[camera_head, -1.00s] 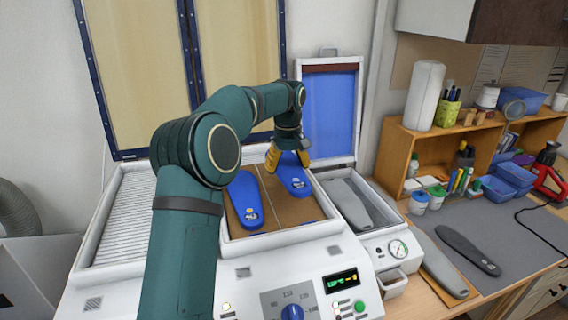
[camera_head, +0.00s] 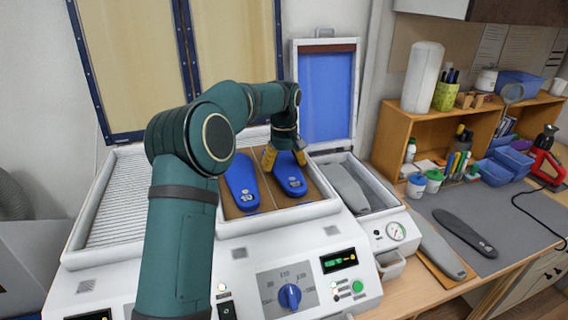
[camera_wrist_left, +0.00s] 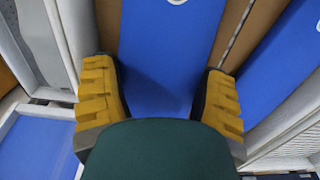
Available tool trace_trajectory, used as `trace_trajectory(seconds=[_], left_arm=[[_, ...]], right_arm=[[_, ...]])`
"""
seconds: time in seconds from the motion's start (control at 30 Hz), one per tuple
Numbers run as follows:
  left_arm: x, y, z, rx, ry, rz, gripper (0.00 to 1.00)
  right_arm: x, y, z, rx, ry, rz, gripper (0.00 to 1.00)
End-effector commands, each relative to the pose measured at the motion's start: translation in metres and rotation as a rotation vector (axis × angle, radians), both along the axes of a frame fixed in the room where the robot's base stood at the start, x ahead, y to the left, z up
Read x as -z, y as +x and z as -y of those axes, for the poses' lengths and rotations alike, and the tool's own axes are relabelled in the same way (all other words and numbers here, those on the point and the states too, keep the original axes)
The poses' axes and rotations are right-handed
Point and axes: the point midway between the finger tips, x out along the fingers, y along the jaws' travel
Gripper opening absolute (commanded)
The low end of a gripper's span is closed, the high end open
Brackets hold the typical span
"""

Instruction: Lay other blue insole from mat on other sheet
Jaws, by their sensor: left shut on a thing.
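My left gripper (camera_head: 284,160) is shut on one end of a blue insole (camera_head: 290,178). The insole is over the right brown sheet (camera_head: 313,185) in the heater's open tray, low on it or touching; I cannot tell which. In the left wrist view the yellow fingers (camera_wrist_left: 160,100) stand on both sides of this insole (camera_wrist_left: 170,55). The other blue insole (camera_head: 240,184) lies on the left brown sheet (camera_head: 266,202); it also shows at the right of the wrist view (camera_wrist_left: 285,65). My right gripper is not in view.
The heater's white front panel (camera_head: 240,275) carries a blue knob. A press (camera_head: 352,198) with a raised blue-lined lid (camera_head: 327,95) stands to the right. The grey mat (camera_head: 505,215) holds a dark insole (camera_head: 464,232). A wooden shelf (camera_head: 395,130) stands behind.

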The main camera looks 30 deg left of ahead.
Motion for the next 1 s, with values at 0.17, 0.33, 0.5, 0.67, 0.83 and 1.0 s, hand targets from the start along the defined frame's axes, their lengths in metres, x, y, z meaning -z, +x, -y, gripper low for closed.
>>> trace_trajectory(seconds=[0.17, 0.33, 0.5, 0.67, 0.83, 1.0], left_arm=[[0.0015, 0.0, 0.0, 0.0, 0.0, 0.0, 0.53], [0.0039, 0.0001, -0.0001, 0.0, 0.0, 0.0, 0.53], [0.0062, 0.0001, 0.0, 0.0, 0.0, 0.0, 0.53], [0.0076, 0.0001, 0.0, 0.0, 0.0, 0.0, 0.53], [0.0074, 0.0001, 0.0, 0.0, 0.0, 0.0, 0.53], [0.0073, 0.0001, 0.0001, 0.0, 0.0, 0.0, 1.0]], right_arm=[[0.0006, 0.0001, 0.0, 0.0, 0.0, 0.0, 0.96], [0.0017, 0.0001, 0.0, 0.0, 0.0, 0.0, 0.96], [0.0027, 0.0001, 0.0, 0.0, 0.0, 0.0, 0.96], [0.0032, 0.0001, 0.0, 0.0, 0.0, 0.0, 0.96], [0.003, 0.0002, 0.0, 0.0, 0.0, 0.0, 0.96], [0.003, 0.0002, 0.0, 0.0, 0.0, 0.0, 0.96]])
